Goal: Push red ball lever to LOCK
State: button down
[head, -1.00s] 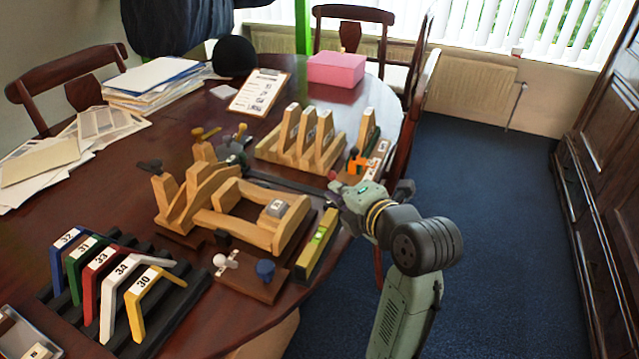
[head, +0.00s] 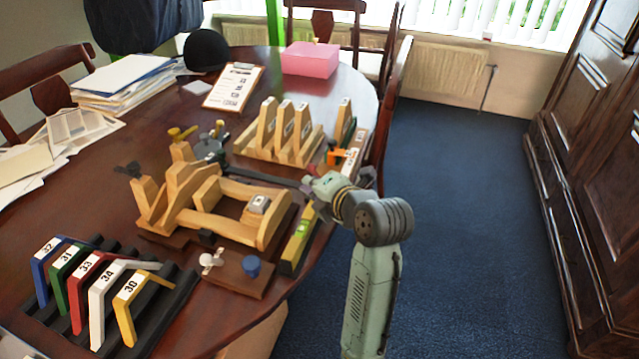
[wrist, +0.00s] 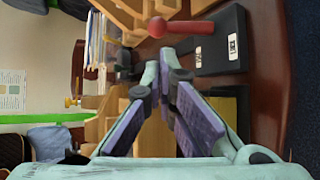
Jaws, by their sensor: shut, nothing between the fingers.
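The lever's red ball (wrist: 157,27) and red grip (wrist: 190,28) show in the wrist view, just beyond my fingertips. The grip points right, over a black plate (wrist: 222,50) with two small white labels. I cannot read which label is LOCK. My gripper (wrist: 165,68) is shut and empty, its fingertips close to the ball; I cannot tell whether they touch. In the head view my gripper (head: 308,186) is at the table's right edge, beside the wooden saddle fixture (head: 215,205). A small bit of red (head: 311,169) shows just behind it.
A green-yellow level (head: 298,246) lies near my gripper. A slotted wooden rack (head: 285,140) and an orange clamp (head: 342,157) stand behind it. Numbered coloured angle pieces (head: 95,285) sit on a black rack at front left. The floor right of the table (head: 455,200) is clear.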

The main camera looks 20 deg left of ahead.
jog(key=shift+p+x, duration=0.35)
jog(key=shift+x, duration=1.6)
jog(key=shift+w+f+b, duration=0.1)
jog(key=shift+w+b, duration=0.05)
jog(key=shift+b, duration=0.4)
jog(key=shift+d+y, duration=0.1)
jog(key=shift+y, duration=0.2)
